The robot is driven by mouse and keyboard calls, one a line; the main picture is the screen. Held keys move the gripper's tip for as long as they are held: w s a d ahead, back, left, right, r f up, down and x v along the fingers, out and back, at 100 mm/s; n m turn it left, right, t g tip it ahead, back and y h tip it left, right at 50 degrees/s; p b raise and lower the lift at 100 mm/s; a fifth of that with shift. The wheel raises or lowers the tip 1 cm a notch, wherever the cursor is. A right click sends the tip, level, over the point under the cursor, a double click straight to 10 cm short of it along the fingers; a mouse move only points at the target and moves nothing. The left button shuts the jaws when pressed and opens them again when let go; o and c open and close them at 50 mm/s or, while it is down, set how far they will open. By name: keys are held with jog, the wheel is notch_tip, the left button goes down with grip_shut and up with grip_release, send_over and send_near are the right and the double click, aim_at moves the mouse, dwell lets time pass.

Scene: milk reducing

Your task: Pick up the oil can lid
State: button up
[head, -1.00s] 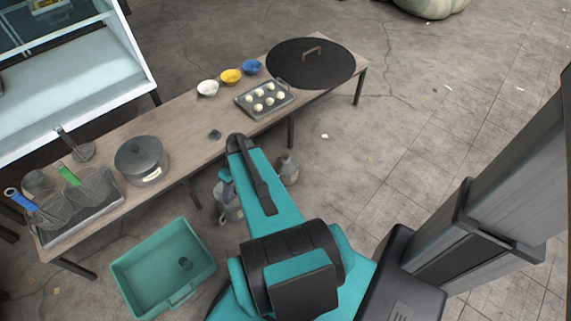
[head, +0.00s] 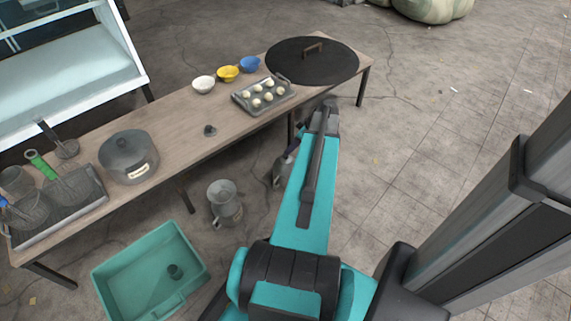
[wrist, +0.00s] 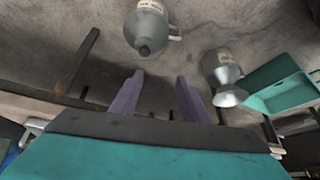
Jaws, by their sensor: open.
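Two grey metal oil cans stand on the floor in front of the table. One oil can (head: 283,168) is just left of my arm; a dark lid (wrist: 145,48) sits on a can's neck in the wrist view. The other oil can (head: 223,203) has a wide flared mouth, also in the wrist view (wrist: 230,97). A small dark piece (head: 210,131) lies on the table; I cannot tell if it is a lid too. My gripper (wrist: 160,82) is open and empty, its two fingers apart from the capped can. In the head view its tips are unclear.
The wooden table (head: 185,125) holds a pot (head: 128,157), bowls, a tray of dough balls (head: 264,108) and a large black lid (head: 312,60). A green crate (head: 150,295) with a small dark object inside stands at lower left. Floor to the right is clear.

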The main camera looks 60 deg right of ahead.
jog(key=shift+h, duration=0.3)
jog(key=d, duration=0.1)
jog(key=s+d, duration=0.2)
jog(key=shift+s+d+r+b, duration=0.1)
jog(key=shift+s+r+b, duration=0.15)
jog(key=shift+b, duration=0.05)
jog(key=shift+f, duration=0.1)
jog(key=b, duration=0.3)
send_near(286, 158)
jog(key=shift+w+d+f, duration=0.2)
jog(key=shift+w+f, duration=0.25)
jog(key=shift+f, duration=0.15)
jog(key=shift+w+d+f, duration=0.2)
jog(key=shift+w+f, duration=0.3)
jog(key=shift+f, duration=0.1)
jog(key=shift+b+x, duration=1.2)
jog(key=shift+x, duration=1.45)
jog(key=shift+w+r, duration=0.1)
